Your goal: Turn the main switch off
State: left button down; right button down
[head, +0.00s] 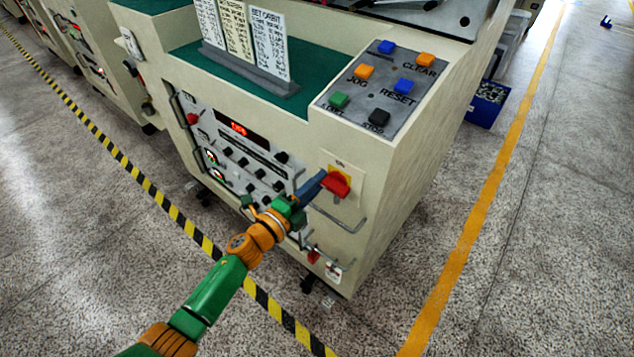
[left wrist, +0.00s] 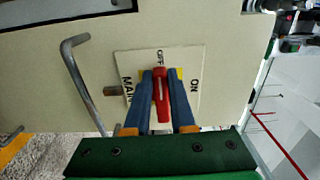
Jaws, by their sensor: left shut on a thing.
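The main switch's red handle (head: 338,184) sits on a yellow square (head: 331,171) on a pale plate at the right of the machine's front panel. My left gripper (head: 318,187) reaches it from the lower left. In the left wrist view the two blue fingers (left wrist: 161,100) are closed on either side of the red handle (left wrist: 162,93). The plate (left wrist: 190,60) carries the words OFF, ON and MAIN. The handle lines up with the OFF mark in this view, its far end just below that word. The fingers hide part of the yellow square. My right gripper is out of view.
A bent metal rail (left wrist: 78,75) stands out from the panel beside the switch plate. A push-button console (head: 380,85) is on top of the machine. Knobs and a red display (head: 239,128) are to the left. Open floor (head: 530,250) lies to the right.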

pick_arm(q)
jog(key=shift+f, duration=0.1)
jog(key=c, duration=0.8)
grip_release()
jog(key=shift+o, duration=0.2)
jog(key=v, duration=0.7)
jog(key=shift+p, duration=0.35)
